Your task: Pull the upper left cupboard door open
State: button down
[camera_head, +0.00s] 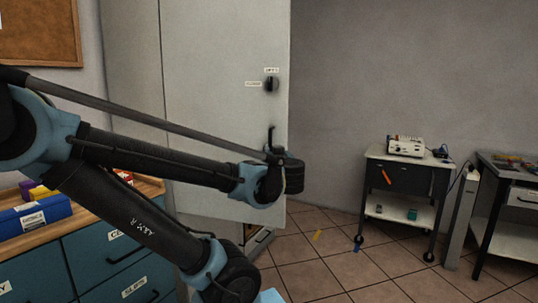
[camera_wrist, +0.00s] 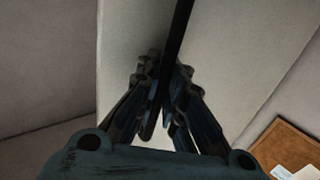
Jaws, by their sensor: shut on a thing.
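My gripper (camera_head: 287,172) is at the door's right side, below the knob. A dark upright handle end (camera_head: 270,138) shows just above it. In the wrist view my gripper's fingers (camera_wrist: 163,100) close around a dark bar (camera_wrist: 182,25), which runs in front of the pale door face (camera_wrist: 125,35). My arm hides part of the door. I cannot tell how far the door is open.
A blue drawer cabinet (camera_head: 118,250) with a wooden top and a blue box (camera_head: 35,216) stands at lower left. A cork board (camera_head: 40,30) hangs above. A wheeled cart (camera_head: 405,160) and a dark table (camera_head: 510,165) stand at right. Tiled floor (camera_head: 315,260) is mostly clear between.

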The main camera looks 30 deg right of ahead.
jog(key=shift+d+r, duration=0.1)
jog(key=c, duration=1.7)
grip_release()
jog(key=shift+s, duration=0.2)
jog(key=v, duration=1.1)
jog(key=shift+a, duration=0.2)
jog(key=shift+s+a, duration=0.1)
jog(key=shift+s, duration=0.05)
